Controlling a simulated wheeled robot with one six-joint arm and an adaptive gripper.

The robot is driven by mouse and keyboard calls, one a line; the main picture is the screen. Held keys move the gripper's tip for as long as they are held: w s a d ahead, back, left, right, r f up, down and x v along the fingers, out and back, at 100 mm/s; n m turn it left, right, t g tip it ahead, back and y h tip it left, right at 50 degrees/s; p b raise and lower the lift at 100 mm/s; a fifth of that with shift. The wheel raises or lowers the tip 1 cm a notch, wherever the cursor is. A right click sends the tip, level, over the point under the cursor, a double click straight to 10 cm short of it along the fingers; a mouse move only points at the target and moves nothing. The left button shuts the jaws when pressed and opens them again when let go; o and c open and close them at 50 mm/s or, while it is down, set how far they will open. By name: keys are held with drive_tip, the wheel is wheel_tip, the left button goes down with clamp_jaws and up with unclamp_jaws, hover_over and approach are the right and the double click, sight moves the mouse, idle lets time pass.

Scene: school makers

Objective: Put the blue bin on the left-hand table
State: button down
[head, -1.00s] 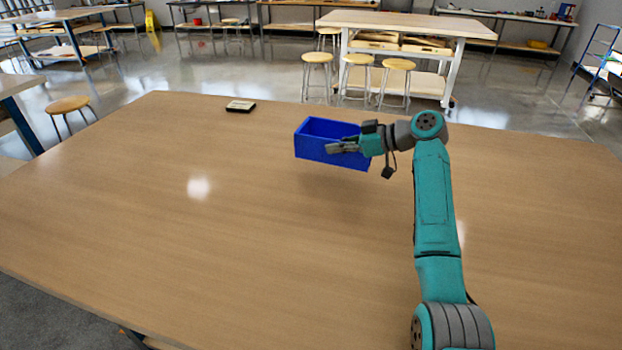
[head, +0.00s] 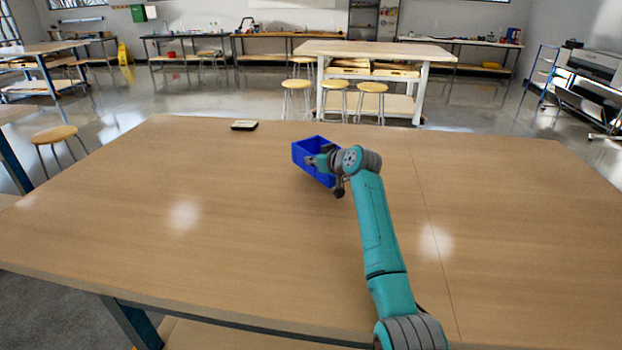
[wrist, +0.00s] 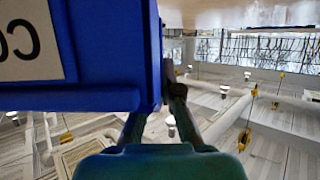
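The blue bin (head: 318,177) is an open-topped box near the far middle of the big wooden table in front of me. My gripper (head: 317,161) is shut on one of its walls and appears to hold it slightly above the tabletop. In the wrist view the bin (wrist: 105,45) fills the upper left, with a white lettered label (wrist: 35,40), and my fingers (wrist: 168,98) meet at its wall edge. The fingertips are partly hidden. At the left edge of the head view is part of another table (head: 14,112); most of it is outside the picture.
The big wooden table (head: 200,250) is mostly bare. A small dark-edged flat object (head: 244,125) lies near its far edge. A stool (head: 57,137) stands left of it. A workbench (head: 375,50) with stools is beyond. Further tables (head: 40,48) stand at the far left.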

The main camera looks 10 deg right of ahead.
sight(313, 175)
drive_tip(key=shift+d+f, duration=0.15)
drive_tip(key=shift+f, duration=2.65)
drive_tip(key=shift+f, duration=0.15)
drive_tip(key=c, duration=1.3)
unclamp_jaws()
drive_tip(key=shift+r, duration=0.2)
